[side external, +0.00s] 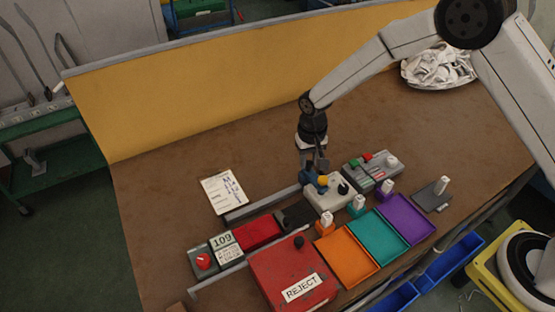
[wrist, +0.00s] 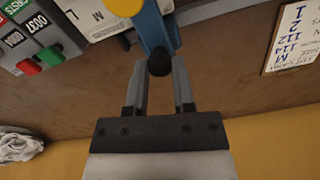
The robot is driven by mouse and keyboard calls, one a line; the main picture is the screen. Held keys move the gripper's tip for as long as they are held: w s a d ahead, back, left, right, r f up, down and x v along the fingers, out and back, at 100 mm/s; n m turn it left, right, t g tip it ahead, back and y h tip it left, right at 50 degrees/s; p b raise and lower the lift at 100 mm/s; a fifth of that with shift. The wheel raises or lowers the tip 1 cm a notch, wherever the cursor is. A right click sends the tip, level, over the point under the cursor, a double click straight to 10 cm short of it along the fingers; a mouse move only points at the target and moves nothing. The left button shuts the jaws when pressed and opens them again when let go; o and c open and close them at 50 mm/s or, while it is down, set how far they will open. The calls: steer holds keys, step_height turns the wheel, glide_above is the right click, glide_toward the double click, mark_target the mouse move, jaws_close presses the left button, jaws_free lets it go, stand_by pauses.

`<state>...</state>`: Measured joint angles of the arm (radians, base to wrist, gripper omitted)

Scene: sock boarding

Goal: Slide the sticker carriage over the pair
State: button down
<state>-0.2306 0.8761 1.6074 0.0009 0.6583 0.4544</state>
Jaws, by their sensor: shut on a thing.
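A pale block (side external: 330,198) sits at the right end of two metal rails. It carries a yellow knob, a black knob and a blue arm, and looks like the sticker carriage. My gripper (side external: 316,172) is over its far edge. In the wrist view my gripper (wrist: 159,85) is shut on the black ball end (wrist: 160,62) of the blue arm (wrist: 153,28). The pale block shows there with size letters (wrist: 98,15). Between the rails lie a dark flat piece (side external: 297,216) and a red flat piece (side external: 257,232); I cannot tell which is the pair.
A counter reading 109 (side external: 222,240) stands at the rails' left end. A red REJECT box (side external: 290,275) and orange (side external: 347,257), teal (side external: 377,236) and purple (side external: 407,219) trays line the front. A grey button box (side external: 370,170) stands right. A written card (side external: 222,188) lies behind the rails.

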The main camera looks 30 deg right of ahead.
steer(key=a, duration=1.8)
steer(key=shift+a, duration=0.15)
steer(key=shift+c, duration=2.2)
jaws_free()
steer(key=shift+r, duration=0.1)
step_height(320, 180, up, 8)
steer(key=shift+f, duration=0.2)
